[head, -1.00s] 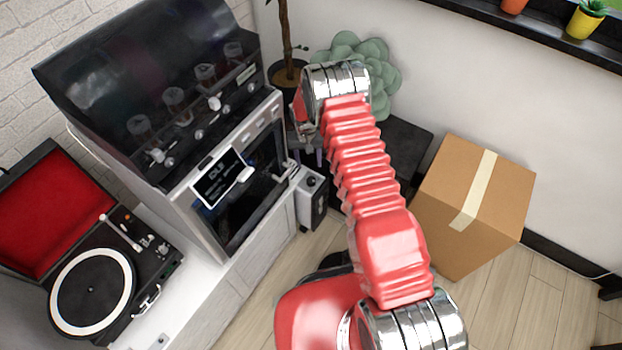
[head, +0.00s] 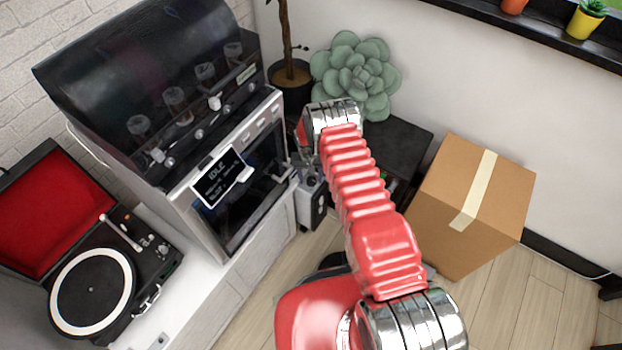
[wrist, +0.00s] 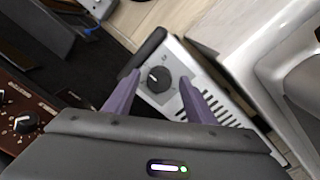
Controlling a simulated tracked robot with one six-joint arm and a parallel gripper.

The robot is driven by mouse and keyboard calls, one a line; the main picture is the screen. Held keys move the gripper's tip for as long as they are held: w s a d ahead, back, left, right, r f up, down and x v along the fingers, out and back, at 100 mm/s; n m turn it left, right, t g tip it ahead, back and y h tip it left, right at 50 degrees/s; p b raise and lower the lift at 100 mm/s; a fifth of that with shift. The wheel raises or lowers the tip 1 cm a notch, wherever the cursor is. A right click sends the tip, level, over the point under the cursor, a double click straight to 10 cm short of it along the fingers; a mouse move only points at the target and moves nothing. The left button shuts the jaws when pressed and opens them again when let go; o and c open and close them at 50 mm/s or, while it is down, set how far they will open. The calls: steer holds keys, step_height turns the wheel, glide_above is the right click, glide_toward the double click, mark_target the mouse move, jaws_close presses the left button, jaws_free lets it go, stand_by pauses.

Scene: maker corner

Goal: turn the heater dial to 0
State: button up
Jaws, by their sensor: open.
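The heater is a small pale box with a black top edge and a slotted grille. It stands on the floor beside the white cabinet in the head view (head: 311,206) and fills the middle of the wrist view (wrist: 205,103). Its round black dial (wrist: 158,79) has a small white mark toward its left side; I cannot read any numbers. My gripper (wrist: 159,84) is open, its two purple fingers apart on either side of the dial in the wrist picture. I cannot tell whether they touch it. In the head view, my arm partly covers the gripper.
A white cabinet with an oven-like machine (head: 240,180) stands close left of the heater. A low dark table (head: 400,150) is behind my arm, and a cardboard box (head: 470,200) is to the right. A brown panel with knobs (wrist: 30,115) lies left in the wrist view.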

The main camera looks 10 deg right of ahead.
steer(key=shift+f, duration=0.35)
steer(key=c, duration=1)
